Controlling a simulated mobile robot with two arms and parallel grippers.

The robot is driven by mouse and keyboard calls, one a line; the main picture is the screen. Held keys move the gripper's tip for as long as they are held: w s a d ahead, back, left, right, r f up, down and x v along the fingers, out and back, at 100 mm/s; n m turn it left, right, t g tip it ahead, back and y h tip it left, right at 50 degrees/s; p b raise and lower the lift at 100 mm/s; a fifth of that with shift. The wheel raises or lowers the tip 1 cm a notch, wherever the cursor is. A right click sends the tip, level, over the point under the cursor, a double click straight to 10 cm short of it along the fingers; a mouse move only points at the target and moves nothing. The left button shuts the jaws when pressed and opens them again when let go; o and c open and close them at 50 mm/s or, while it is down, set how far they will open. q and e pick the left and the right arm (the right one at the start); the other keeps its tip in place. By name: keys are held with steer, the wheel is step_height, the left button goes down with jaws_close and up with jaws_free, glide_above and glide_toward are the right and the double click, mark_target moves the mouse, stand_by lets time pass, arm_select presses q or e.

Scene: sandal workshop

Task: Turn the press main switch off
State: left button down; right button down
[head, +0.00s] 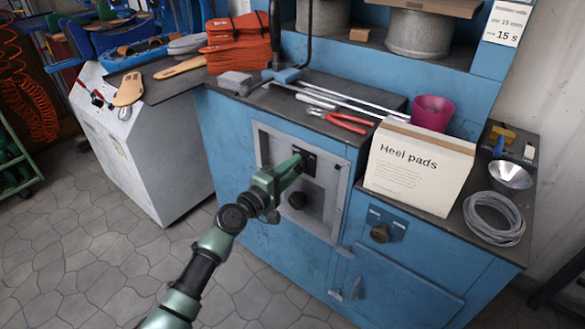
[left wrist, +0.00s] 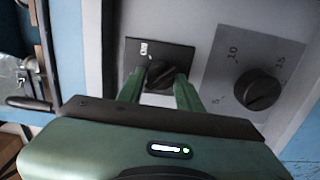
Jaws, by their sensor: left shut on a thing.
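The press main switch is a black rotary knob (left wrist: 160,74) on a black plate (left wrist: 186,58) with a white "ON" mark, seen in the left wrist view. In the head view the black plate (head: 311,157) shows on the grey panel of the blue press, partly behind my gripper. My left gripper (head: 296,161) reaches the panel from the left. Its two green fingers (left wrist: 160,84) sit on either side of the knob and are shut on it. The fingers hide part of the knob, and I cannot tell which way it points. My right gripper is not in view.
A black timer dial (left wrist: 258,90) marked 5, 10 and 15 sits beside the switch. The floor in front is clear.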

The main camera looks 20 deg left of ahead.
arm_select(q)
steer(key=shift+f, duration=0.15)
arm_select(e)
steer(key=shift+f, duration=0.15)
arm_select(q)
steer(key=c, duration=1)
jaws_free()
steer(key=shift+a, duration=0.1)
steer(key=shift+s, duration=0.1)
steer(key=v, duration=0.7)
steer(key=shift+s, duration=0.3)
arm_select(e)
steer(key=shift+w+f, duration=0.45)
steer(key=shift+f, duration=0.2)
arm_select(q)
steer(key=shift+a, duration=0.1)
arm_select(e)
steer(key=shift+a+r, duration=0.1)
